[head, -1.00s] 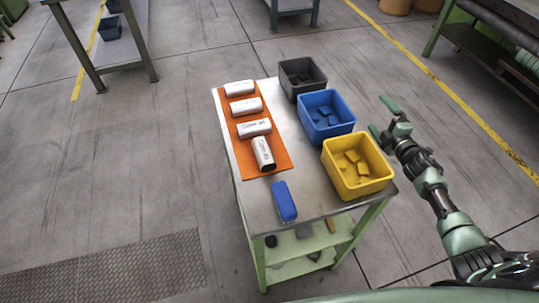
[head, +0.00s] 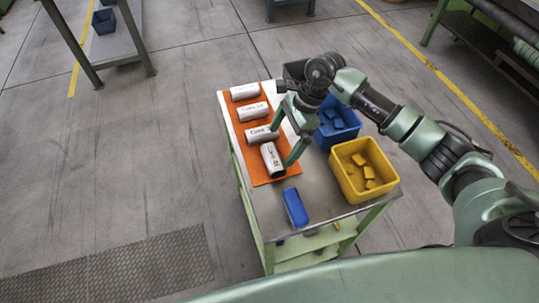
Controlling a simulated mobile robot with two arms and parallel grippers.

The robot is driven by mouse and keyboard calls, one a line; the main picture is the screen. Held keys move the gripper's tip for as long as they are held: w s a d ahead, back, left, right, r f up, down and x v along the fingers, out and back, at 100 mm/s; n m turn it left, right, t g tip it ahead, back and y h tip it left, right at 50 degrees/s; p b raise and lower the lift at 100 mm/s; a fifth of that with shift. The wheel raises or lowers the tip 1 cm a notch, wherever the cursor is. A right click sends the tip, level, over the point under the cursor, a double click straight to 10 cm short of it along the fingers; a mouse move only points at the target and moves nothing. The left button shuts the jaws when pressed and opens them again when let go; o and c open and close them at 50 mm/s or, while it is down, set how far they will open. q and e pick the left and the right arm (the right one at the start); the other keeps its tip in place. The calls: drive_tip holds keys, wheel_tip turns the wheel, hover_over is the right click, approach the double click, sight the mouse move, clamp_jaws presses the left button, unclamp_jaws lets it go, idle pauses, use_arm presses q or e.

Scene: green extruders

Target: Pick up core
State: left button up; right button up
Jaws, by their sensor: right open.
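Several silvery cylindrical cores lie on an orange mat (head: 258,172) on the table. Three lie crosswise: the far core (head: 244,92), the second core (head: 253,111) and the third core (head: 260,134). The nearest core (head: 271,158) is turned lengthwise, with its dark open end toward me. My right gripper (head: 284,146) is open above the mat, pointing down. Its fingers appear around the nearest core and the end of the third one; I cannot tell whether they touch. My left gripper is not in view.
A blue block (head: 295,208) lies near the table's front edge. A yellow bin (head: 363,186) and a blue bin (head: 343,133), both with blocks inside, stand on the right.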

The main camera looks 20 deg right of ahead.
sight(273, 156)
drive_tip(key=p+x, duration=0.1)
drive_tip(key=x, duration=0.1)
drive_tip(key=p+x, duration=0.2)
drive_tip(key=x, duration=0.1)
drive_tip(key=shift+s+a+f, duration=0.15)
drive_tip(key=shift+s+a, duration=0.05)
drive_tip(key=shift+a, duration=0.2)
drive_tip(key=shift+a+f, duration=0.15)
drive_tip(key=shift+f, duration=0.35)
drive_tip(key=shift+w, duration=0.1)
drive_tip(key=c, duration=1.6)
